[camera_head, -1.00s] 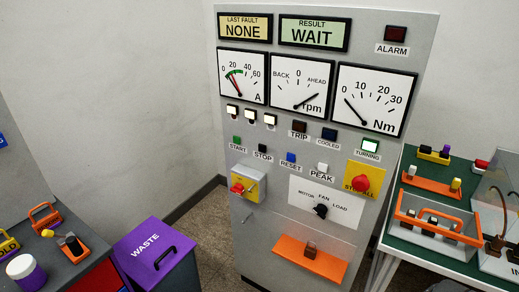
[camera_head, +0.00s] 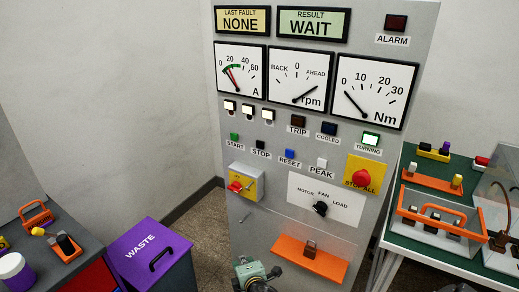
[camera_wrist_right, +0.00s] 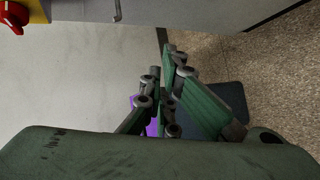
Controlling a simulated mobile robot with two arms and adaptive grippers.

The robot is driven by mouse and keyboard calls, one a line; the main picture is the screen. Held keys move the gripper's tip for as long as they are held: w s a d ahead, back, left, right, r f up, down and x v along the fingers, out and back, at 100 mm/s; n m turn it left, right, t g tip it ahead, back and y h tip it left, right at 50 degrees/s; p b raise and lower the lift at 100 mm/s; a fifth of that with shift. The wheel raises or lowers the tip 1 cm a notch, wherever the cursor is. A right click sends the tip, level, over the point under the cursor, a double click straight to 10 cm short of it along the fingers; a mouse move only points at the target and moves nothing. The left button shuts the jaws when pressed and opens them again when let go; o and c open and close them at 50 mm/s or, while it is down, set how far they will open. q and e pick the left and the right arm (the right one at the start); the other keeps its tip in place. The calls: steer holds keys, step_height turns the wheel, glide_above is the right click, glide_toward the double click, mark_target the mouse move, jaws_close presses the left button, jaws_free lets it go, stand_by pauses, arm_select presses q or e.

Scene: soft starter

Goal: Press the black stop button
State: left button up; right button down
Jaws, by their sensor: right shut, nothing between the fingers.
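The black stop button (camera_head: 260,144) sits on the grey panel above its STOP label, between the green start button (camera_head: 234,137) and the blue reset button (camera_head: 289,154). Nothing touches it. My right gripper (camera_head: 256,272) shows at the bottom of the head view, in front of the panel's lower part and well below the button. In the wrist view its green fingers (camera_wrist_right: 161,72) are closed together with nothing between them. The stop button is not in the wrist view. My left gripper is not in view.
A yellow plate with a red switch (camera_head: 241,184) lies below the buttons. The red STOP ALL knob (camera_head: 361,179), selector knob (camera_head: 320,208) and orange shelf (camera_head: 311,259) are to the right. A purple waste bin (camera_head: 150,259) stands at left. The panel face around the buttons is clear.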

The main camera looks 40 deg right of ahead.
mark_target(260, 145)
steer(key=w+d+r+n+t+h, duration=0.1)
steer(key=w+r+t, duration=0.1)
steer(key=r, duration=0.9)
steer(key=w+d+r+n+t+h+b, duration=0.1)
steer(key=w+r, duration=0.3)
steer(key=r, duration=0.7)
steer(key=w+d+r+n+t+h, duration=0.1)
steer(key=w+r+n+t+h, duration=0.1)
steer(key=r, duration=0.9)
steer(key=shift+w+d+n+t+b, duration=0.3)
steer(key=shift+w+n+t, duration=0.2)
steer(key=shift+t, duration=0.6)
steer(key=w+d+b, duration=0.2)
steer(key=w+d, duration=0.1)
steer(key=d, duration=0.5)
steer(key=shift+w, duration=0.2)
steer(key=shift+f, duration=0.1)
steer(key=shift+d, duration=0.1)
steer(key=shift+w+d, duration=0.15)
steer(key=shift+d, duration=0.15)
